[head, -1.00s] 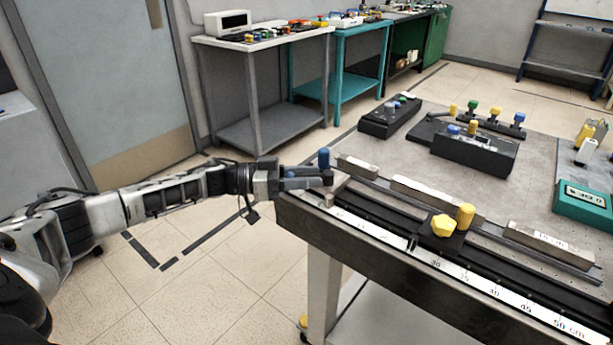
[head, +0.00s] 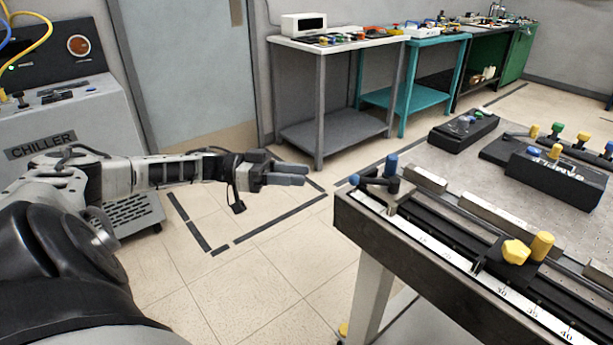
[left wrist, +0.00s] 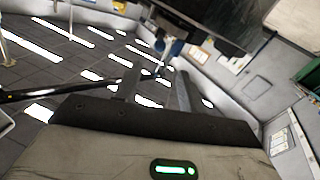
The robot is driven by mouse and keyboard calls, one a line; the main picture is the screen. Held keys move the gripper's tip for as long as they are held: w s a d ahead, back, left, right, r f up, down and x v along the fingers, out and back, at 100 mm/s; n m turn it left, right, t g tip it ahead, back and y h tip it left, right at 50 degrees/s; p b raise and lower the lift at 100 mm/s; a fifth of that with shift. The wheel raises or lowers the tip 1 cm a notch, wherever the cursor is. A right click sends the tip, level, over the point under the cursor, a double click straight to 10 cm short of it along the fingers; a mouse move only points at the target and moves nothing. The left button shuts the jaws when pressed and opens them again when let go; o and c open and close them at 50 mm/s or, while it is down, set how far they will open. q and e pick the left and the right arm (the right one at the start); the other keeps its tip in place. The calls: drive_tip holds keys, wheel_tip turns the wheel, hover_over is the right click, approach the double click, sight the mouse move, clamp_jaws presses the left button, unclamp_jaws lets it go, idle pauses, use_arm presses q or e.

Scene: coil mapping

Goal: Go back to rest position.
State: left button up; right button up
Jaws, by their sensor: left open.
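My left gripper (head: 288,174) is open and empty in the head view, held in the air left of the near table's corner. Its two fingers point right, and the left wrist view also shows the open fingers (left wrist: 157,88) with nothing between them. My left arm reaches in from the left edge, in front of the chiller. The near table (head: 420,270) carries a ruled track (head: 458,262) with a yellow knob (head: 516,252) and a yellow post (head: 542,245). A blue-topped part (head: 391,165) stands at the track's left end, apart from the gripper. My right gripper does not show.
The chiller (head: 55,140) stands at the far left. A grey bench (head: 338,40) and a teal bench (head: 432,58) line the back wall. Tiled floor (head: 270,275) with dark tape lines lies open between my arm and the near table.

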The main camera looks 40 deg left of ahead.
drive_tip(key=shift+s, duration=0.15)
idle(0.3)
use_arm(q)
drive_tip(key=s+d+f+n+t+y+p, duration=0.1)
drive_tip(key=d+f+n+t+y, duration=0.1)
drive_tip(key=d+f, duration=0.6)
drive_tip(key=s+d+f+n+t+y+p, duration=0.15)
drive_tip(key=d+f, duration=0.35)
drive_tip(key=d, duration=0.8)
drive_tip(key=s+d+f+n+g+y+p, duration=0.1)
drive_tip(key=s+d+f+n+g+y, duration=0.1)
drive_tip(key=s+d+y, duration=0.5)
drive_tip(key=s+d+n+g, duration=0.1)
drive_tip(key=s+d, duration=0.1)
drive_tip(key=s, duration=0.2)
drive_tip(key=shift+s+y, duration=0.35)
drive_tip(key=shift+s, duration=0.05)
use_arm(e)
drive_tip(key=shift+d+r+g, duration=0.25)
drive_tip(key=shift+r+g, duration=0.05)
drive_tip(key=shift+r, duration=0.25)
